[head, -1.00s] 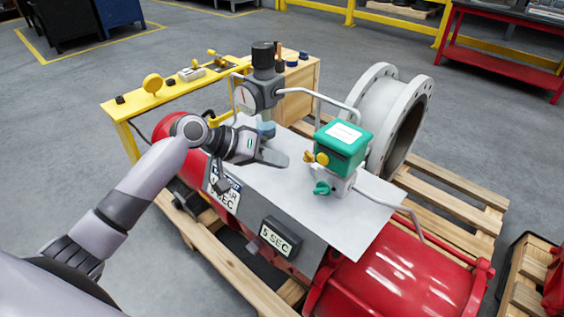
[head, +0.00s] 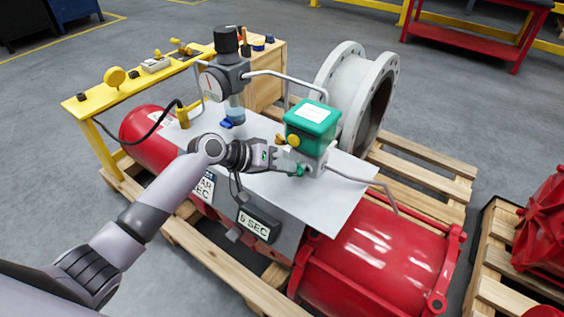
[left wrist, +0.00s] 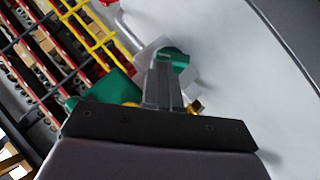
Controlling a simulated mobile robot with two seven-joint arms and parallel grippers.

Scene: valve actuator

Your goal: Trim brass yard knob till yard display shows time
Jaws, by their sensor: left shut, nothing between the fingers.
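A green-topped valve unit (head: 311,122) with a pale lower body stands on the grey plate. A yellow, brass-like knob (head: 293,140) faces out from its green housing, with a smaller brass piece just left of it. A green knob (head: 298,171) sits low on the body. My left gripper (head: 296,163) is shut and empty at the lower body, below the brass knob. In the left wrist view its fingertips (left wrist: 165,62) overlap the green knob (left wrist: 176,56); contact is unclear. Brass bits (left wrist: 194,107) show beside the fingers. A display (head: 258,225) seems to read "5 SEC". My right gripper is out of view.
A sign with "BAR" and "SEC" (head: 203,187) is partly hidden by my arm. A gauge regulator (head: 226,78) stands behind on the plate, and a thin pipe (head: 290,78) arches from it towards the valve. A grey flanged pipe (head: 345,92) stands behind.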

